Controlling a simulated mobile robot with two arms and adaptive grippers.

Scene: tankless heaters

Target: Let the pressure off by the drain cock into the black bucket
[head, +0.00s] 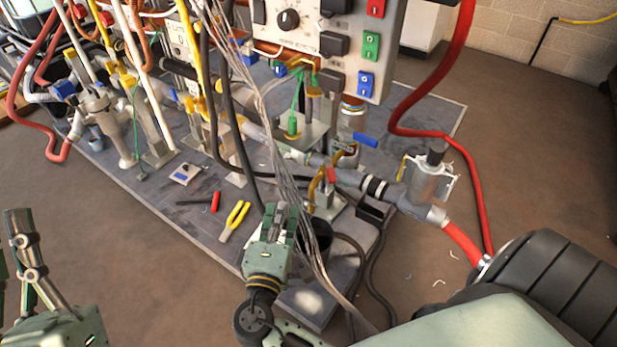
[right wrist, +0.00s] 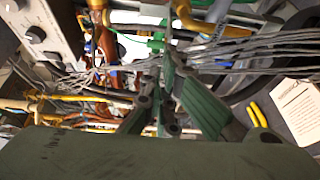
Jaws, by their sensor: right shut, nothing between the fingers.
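The black bucket (head: 316,236) stands at the bench's front edge, partly hidden behind my right gripper (head: 284,214) and grey wires. A brass fitting with a red handle (head: 331,175) sits above and behind it on the pipework; it may be the drain cock, but I cannot be sure. My right gripper is shut and empty, just left of the bucket in the head view. Its fingers also show in the right wrist view (right wrist: 168,95), with grey wires close to them. My left gripper (head: 18,222) is at the lower left, away from the bench and cut by the frame edge.
A bundle of loose grey wires (head: 290,175) hangs across the space beside my right gripper. Yellow-handled pliers (head: 236,217) and a red-handled tool (head: 215,202) lie on the bench. A control panel (head: 330,35) stands above. A red hose (head: 420,95) runs at the right.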

